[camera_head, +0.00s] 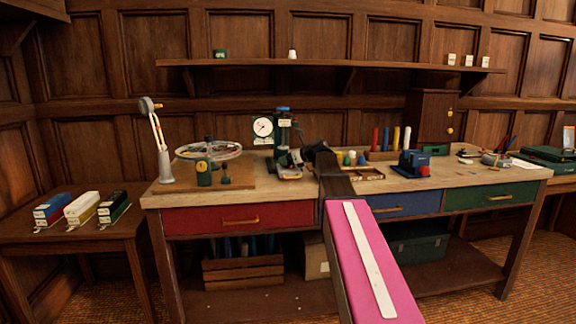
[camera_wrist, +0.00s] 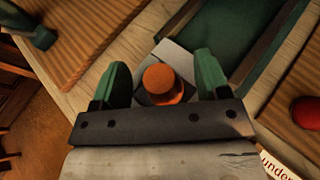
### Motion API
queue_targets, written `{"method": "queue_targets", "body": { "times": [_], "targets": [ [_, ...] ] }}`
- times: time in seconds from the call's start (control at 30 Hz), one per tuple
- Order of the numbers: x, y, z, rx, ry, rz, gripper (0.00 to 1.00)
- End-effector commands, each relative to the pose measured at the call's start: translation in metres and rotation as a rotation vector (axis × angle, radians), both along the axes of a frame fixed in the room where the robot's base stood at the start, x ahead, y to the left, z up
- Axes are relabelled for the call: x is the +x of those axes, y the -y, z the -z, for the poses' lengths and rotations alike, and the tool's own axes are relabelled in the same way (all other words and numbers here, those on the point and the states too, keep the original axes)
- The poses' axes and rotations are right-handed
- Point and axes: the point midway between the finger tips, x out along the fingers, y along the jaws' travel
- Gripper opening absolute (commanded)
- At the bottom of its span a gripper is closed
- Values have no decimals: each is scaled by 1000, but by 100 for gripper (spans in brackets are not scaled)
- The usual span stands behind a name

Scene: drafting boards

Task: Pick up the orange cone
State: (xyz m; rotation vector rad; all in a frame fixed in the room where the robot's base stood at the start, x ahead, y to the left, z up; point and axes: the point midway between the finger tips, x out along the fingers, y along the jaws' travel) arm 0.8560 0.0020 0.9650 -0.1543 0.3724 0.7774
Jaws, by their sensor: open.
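The orange cone (camera_wrist: 163,84) shows in the wrist view, seen from above, with a round top and a wider lower part. It stands on or beside a pale grey flat piece (camera_wrist: 176,54). My gripper (camera_wrist: 162,70) is open, with one green finger to the left of the cone and one to the right. Gaps show on both sides, and I cannot tell how far above the cone the fingers are. In the head view my dark wrist and pink arm reach over the middle of the workbench (camera_head: 275,192), and I cannot make out the cone there.
In the wrist view a green-lined tray (camera_wrist: 234,30) lies close at the upper right, and a red rounded object (camera_wrist: 306,111) at the right. In the head view a dial gauge stand (camera_head: 264,128) stands left of my wrist, and a blue device (camera_head: 411,162) right of it.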

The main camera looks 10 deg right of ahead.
Motion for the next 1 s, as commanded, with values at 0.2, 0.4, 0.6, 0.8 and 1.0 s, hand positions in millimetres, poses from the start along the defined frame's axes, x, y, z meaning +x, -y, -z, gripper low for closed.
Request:
{"method": "queue_targets", "body": {
  "times": [0.2, 0.4, 0.6, 0.8, 1.0],
  "targets": [
    [1, -1, 0, 0, 0, 1, 69],
    [1, -1, 0, 0, 0, 0, 16],
    [1, -1, 0, 0, 0, 0, 11],
    [1, -1, -2, 0, 0, 1, 11],
    [1, -1, -16, -1, 3, 1, 11]
  ]
}}
